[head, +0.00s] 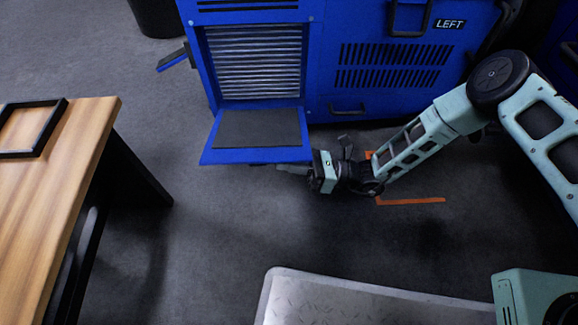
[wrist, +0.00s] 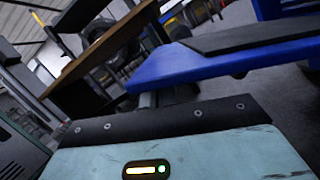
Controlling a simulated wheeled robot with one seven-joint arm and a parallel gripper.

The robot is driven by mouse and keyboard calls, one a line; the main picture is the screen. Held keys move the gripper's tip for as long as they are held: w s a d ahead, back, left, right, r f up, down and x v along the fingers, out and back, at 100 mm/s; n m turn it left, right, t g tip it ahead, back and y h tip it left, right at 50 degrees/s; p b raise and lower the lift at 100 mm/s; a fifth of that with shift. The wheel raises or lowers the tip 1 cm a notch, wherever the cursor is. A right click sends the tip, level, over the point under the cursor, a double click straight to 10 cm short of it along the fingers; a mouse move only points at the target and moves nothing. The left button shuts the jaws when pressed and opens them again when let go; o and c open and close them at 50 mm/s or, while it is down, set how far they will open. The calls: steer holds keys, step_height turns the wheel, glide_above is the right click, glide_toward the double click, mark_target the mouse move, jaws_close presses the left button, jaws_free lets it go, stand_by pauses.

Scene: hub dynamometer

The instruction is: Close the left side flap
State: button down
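The left side flap (head: 256,157) is a blue panel with a dark grey pad. It hangs open, folded down and outward below the ribbed opening of the blue machine marked LEFT. My gripper (head: 290,168) is low at the flap's right outer corner, with its fingers reaching left at or under the edge. In the wrist view the flap (wrist: 215,62) crosses above the gripper's fingers (wrist: 168,95), which are mostly hidden behind the gripper body. Whether they touch the flap, and whether they are open or shut, I cannot tell.
The blue machine (head: 390,75) stands behind, with a ribbed filter (head: 260,60) in its opening. A wooden table (head: 75,190) is at the left, a metal plate (head: 370,303) at the front. Orange tape (head: 412,201) marks the floor. Floor before the flap is clear.

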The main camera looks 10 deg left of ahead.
steer(key=w+a+r+m+t+h+p, duration=0.1)
steer(key=w+a+r+m+p, duration=0.3)
steer(key=w+r+m+p, duration=0.6)
steer(key=shift+w+r+m+t+p, duration=0.45)
steer(key=shift+w+r+t, duration=0.45)
steer(key=shift+w+r, duration=2.6)
steer(key=shift+s+r, duration=0.35)
steer(key=shift+s, duration=0.05)
